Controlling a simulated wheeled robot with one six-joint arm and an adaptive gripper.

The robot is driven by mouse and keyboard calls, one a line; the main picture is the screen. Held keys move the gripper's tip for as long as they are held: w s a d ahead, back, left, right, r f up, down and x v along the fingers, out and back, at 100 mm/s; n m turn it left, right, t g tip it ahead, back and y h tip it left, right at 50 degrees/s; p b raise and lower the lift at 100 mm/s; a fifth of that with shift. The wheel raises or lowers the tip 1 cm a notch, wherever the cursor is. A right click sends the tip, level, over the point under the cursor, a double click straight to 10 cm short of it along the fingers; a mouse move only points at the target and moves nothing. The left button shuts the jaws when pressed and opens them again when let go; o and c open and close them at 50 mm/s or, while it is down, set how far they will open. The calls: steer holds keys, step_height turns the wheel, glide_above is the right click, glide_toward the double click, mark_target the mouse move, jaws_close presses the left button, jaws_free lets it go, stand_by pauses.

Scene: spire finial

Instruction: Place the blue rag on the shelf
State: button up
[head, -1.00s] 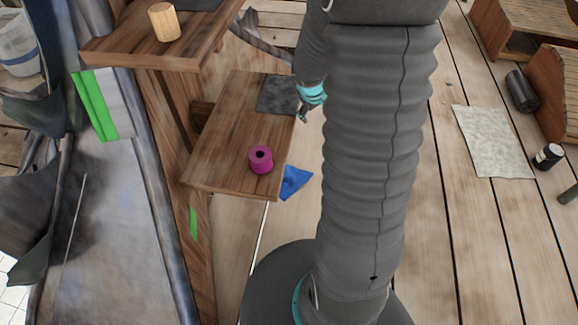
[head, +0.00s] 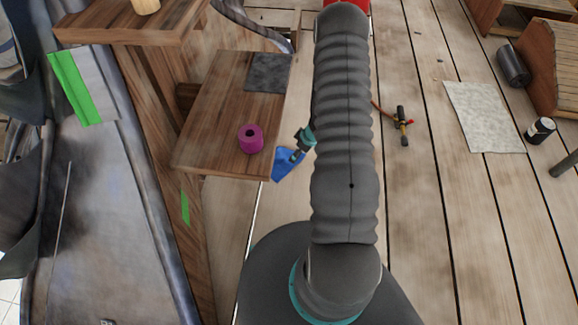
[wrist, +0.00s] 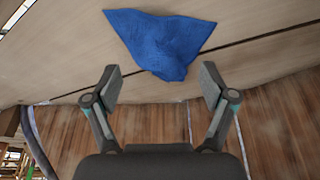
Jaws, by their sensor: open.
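The blue rag (head: 284,166) lies on the plank floor just off the front right corner of the low wooden shelf (head: 215,120). In the wrist view the rag (wrist: 162,42) lies crumpled beyond my fingertips, roughly centred between them. My gripper (wrist: 160,84) is open and empty, and the rag is not between the fingers. In the head view my gripper (head: 299,150) is close to the rag, at its upper right; the gap in height cannot be told. My arm hides part of the floor to the right.
A magenta roll (head: 250,138) and a dark grey mat (head: 268,72) sit on the low shelf. A higher wooden shelf (head: 120,27) holds a wooden cylinder (head: 146,5). A pale cloth (head: 484,117), a black jar (head: 541,130) and a tool (head: 402,125) lie on the floor at right.

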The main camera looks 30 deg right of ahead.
steer(key=f, duration=0.1)
steer(key=b, duration=0.7)
glide_above(287, 166)
steer(key=s+d, duration=0.2)
steer(key=f, duration=0.7)
steer(key=shift+s+a, duration=0.2)
steer(key=shift+a, duration=0.05)
steer(key=shift+b+x, duration=0.35)
steer(key=shift+x, duration=0.85)
steer(key=shift+w+a, duration=0.1)
steer(key=shift+x, duration=0.9)
steer(key=c, duration=0.6)
